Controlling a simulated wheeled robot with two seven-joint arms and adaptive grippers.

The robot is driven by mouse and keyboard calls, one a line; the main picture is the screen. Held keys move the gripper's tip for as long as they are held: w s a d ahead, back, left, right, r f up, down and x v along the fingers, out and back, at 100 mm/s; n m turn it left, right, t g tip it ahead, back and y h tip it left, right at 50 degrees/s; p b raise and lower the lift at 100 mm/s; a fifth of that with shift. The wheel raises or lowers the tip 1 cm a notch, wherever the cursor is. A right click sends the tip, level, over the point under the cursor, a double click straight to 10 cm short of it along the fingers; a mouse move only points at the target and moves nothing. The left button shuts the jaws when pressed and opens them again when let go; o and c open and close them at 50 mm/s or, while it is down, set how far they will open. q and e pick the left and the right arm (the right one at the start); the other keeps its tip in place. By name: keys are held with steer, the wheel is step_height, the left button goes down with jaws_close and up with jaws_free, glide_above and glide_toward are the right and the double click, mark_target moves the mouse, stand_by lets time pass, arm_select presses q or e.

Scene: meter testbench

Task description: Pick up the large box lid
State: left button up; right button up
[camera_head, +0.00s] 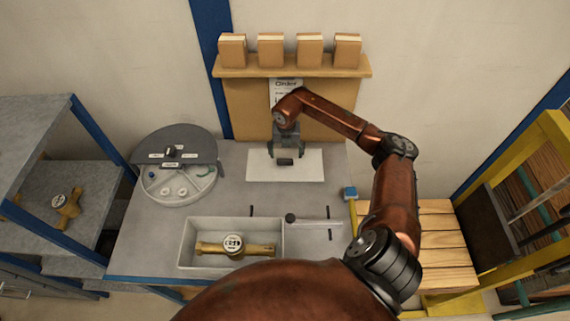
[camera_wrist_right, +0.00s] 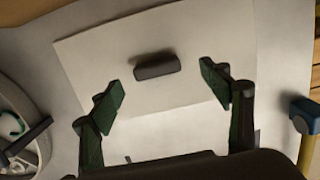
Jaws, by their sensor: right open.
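The large box lid looks to be the flat white rectangular plate (camera_head: 312,168) with a dark handle (camera_head: 285,161), lying on the grey worktop below my right gripper. In the wrist view the lid (camera_wrist_right: 215,45) lies flat, and its black handle (camera_wrist_right: 157,66) stands up from its middle. My right gripper (camera_head: 287,151) is above the lid, close to the handle. In the wrist view my right gripper (camera_wrist_right: 160,82) is open, its fingers spread to either side of the handle and apart from it. My left gripper is not in view.
An open white rectangular box (camera_head: 188,250) holds a brass meter (camera_head: 234,244) at the front. A round container (camera_head: 176,190) with a grey round lid (camera_head: 178,146) stands at left. A lever tool (camera_head: 312,220) and a blue-topped yellow post (camera_head: 350,193) are at right. A shelf (camera_head: 290,72) holds several boxes behind.

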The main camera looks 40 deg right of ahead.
mark_target(285, 159)
steer(key=shift+w+a+f, duration=0.15)
steer(key=shift+w+f, duration=0.05)
steer(key=shift+f, duration=0.35)
steer(key=shift+w+a+f, duration=0.1)
steer(key=shift+w+f, duration=0.1)
steer(key=shift+f, duration=0.3)
steer(key=f, duration=0.3)
steer(key=shift+d+f+p, duration=0.1)
steer(key=shift+d+p, duration=0.15)
steer(key=shift+p, duration=0.1)
steer(key=shift+c, duration=1.4)
steer(key=c, duration=0.9)
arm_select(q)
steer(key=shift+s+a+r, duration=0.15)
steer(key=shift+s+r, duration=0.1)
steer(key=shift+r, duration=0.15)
arm_select(e)
steer(key=shift+c, duration=0.9)
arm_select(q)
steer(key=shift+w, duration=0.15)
